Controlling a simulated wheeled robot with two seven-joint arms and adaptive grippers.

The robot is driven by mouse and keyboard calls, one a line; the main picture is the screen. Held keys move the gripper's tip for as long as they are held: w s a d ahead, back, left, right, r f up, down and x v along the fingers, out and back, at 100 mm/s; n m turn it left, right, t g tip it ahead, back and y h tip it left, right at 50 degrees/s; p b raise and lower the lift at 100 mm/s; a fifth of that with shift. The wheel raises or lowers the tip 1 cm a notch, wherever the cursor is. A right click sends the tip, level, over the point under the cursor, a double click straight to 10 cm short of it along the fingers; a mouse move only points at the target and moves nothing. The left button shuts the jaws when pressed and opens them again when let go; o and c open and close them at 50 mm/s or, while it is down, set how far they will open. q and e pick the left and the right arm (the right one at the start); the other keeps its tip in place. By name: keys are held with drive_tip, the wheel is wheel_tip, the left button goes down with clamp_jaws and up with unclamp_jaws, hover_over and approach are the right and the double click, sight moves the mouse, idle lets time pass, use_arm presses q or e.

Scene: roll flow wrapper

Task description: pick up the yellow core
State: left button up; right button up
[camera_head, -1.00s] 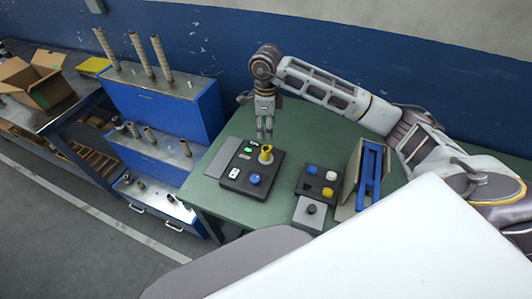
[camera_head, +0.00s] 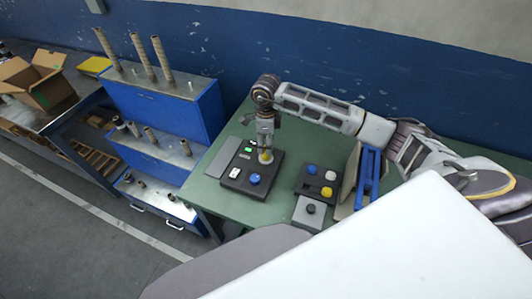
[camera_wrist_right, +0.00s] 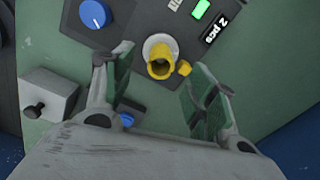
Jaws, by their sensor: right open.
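The yellow core (camera_head: 265,157) is a short hollow piece on a pale round post on the dark control panel (camera_head: 237,183). In the right wrist view the yellow core (camera_wrist_right: 159,67) shows its open end, with a small yellow tab beside it. My right gripper (camera_head: 265,148) is directly above the core, pointing down. In the wrist view the gripper (camera_wrist_right: 157,86) is open, one finger on each side of the core, with visible gaps to both. The fingers partly hide the core in the head view. My left gripper is not in view.
The panel has a blue knob (camera_head: 255,179) and a lit green display (camera_head: 245,149). Right of it are a button box (camera_head: 317,178), a grey box (camera_head: 308,213) and a blue frame (camera_head: 369,178). Blue shelves (camera_head: 165,117) with upright tubes stand at left.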

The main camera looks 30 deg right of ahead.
drive_tip(key=shift+f, duration=0.15)
drive_tip(key=shift+f+p, duration=0.35)
drive_tip(key=shift+f, duration=0.25)
drive_tip(key=shift+f+p, duration=0.4)
drive_tip(key=shift+f, duration=1.45)
drive_tip(key=c, duration=0.9)
drive_tip(key=shift+c, duration=0.2)
drive_tip(key=shift+r, duration=0.15)
drive_tip(key=shift+r+b, duration=0.85)
drive_tip(key=shift+r, duration=4.05)
